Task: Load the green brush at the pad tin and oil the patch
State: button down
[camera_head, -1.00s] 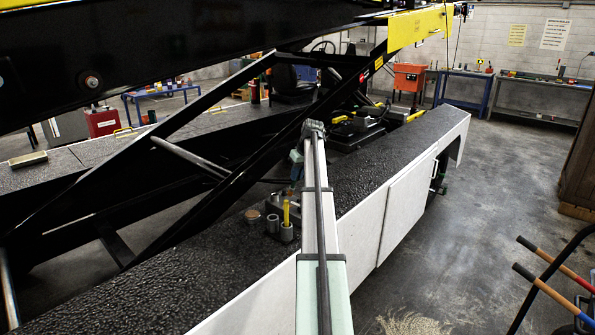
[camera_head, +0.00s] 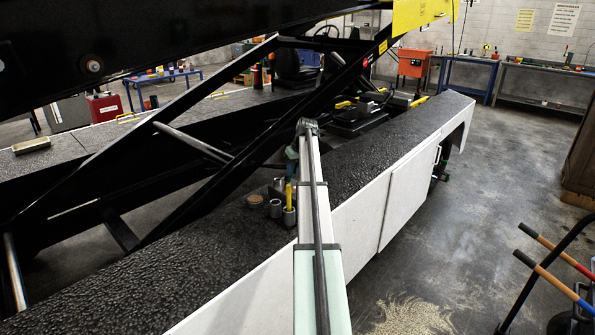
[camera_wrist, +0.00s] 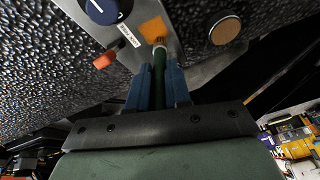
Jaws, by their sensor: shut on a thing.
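My gripper (camera_wrist: 158,90) has blue fingers shut on the green brush (camera_wrist: 159,75), seen in the wrist view. The brush's bristle end is over the lower edge of the orange patch (camera_wrist: 153,30) on a metal plate (camera_wrist: 125,50). I cannot tell whether the bristles touch it. A round tin with a tan pad (camera_wrist: 225,31) is to the right of the plate; a tan-topped tin also shows in the head view (camera_head: 255,201). In the head view my arm hides most of the gripper and plate.
The plate carries a dark blue knob (camera_wrist: 103,10), an orange-red knob (camera_wrist: 104,60) and a white label. Black diagonal beams rise behind.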

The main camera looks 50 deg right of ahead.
jog(key=v, duration=0.8)
jog(key=shift+s+r, duration=0.25)
jog(key=shift+s, duration=0.3)
dwell(0.6)
